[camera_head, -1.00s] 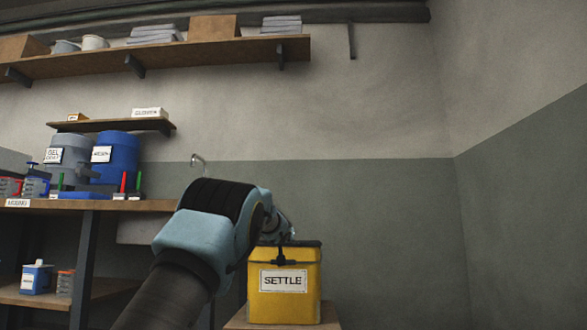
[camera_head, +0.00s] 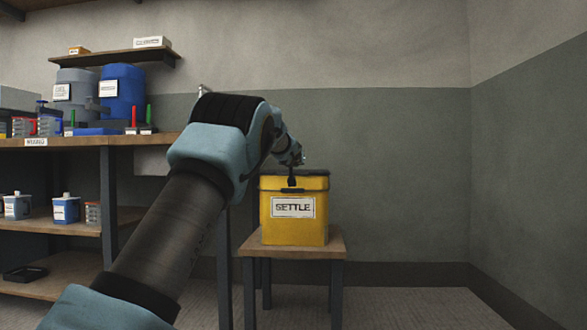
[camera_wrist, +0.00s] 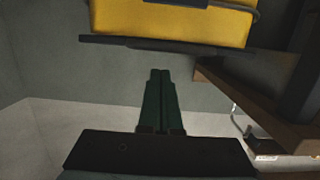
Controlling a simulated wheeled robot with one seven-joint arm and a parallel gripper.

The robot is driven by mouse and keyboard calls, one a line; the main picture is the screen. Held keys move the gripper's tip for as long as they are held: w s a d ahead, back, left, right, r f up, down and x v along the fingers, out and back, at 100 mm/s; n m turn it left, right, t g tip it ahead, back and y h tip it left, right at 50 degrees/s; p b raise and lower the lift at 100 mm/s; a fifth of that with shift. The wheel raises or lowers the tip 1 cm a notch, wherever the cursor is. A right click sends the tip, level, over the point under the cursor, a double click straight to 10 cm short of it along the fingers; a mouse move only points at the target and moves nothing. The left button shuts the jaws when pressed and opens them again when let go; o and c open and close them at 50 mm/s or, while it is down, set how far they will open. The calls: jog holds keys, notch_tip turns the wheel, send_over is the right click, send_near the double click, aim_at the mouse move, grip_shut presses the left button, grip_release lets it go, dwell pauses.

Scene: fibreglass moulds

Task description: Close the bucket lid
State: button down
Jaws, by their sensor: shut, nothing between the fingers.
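The yellow bucket (camera_head: 294,230), labelled SETTLE, stands upright on a small wooden table. A thin dark lid edge (camera_head: 275,173) runs along its top, with a black latch-like piece (camera_head: 291,181) at the front. In the wrist view the bucket (camera_wrist: 165,20) is at the top of the picture, and the dark lid edge (camera_wrist: 170,45) crosses below it. I cannot tell whether the lid is fully seated. My gripper (camera_head: 300,160) is just above the bucket top, small and partly hidden by my wrist. In the wrist view my gripper (camera_wrist: 159,72) is shut and empty, apart from the lid edge.
The small table (camera_head: 330,243) has bare margin around the bucket. A workbench (camera_head: 75,142) at the left carries a grey drum (camera_head: 77,100), a blue drum (camera_head: 122,92) and small items. The floor and wall at the right are clear.

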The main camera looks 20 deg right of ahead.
jog(key=s+a+f+b, duration=0.3)
jog(key=s+f, duration=0.2)
jog(key=s+a+f+n+g+y+p, duration=0.1)
jog(key=s+a+f+g+y+p, duration=0.2)
jog(key=a, duration=0.5)
jog(key=s+a+f+n+y+p, duration=0.15)
jog(key=a+f, duration=0.25)
jog(key=a, duration=0.5)
jog(key=s+a+f+n+g+y+p, duration=0.1)
jog(key=s+a+f+g+p, duration=0.2)
jog(key=a, duration=0.5)
jog(key=s+a+f+g+p, duration=0.2)
jog(key=s+a+p, duration=0.15)
jog(key=s, duration=0.65)
jog(key=s+a+f+g+y+p, duration=0.15)
jog(key=s+a, duration=0.35)
jog(key=s, duration=0.5)
jog(key=s+a+f+g+p, duration=0.25)
jog(key=s+a+p, duration=0.2)
jog(key=s, duration=0.55)
jog(key=w+p+v, duration=0.2)
jog(key=p+v, duration=1)
jog(key=w+r+p+v, duration=0.1)
jog(key=w+p+v, duration=0.2)
jog(key=p+v, duration=0.9)
jog(key=w+p+v, duration=0.2)
jog(key=p+v, duration=1.1)
jog(key=shift+r+g, duration=0.4)
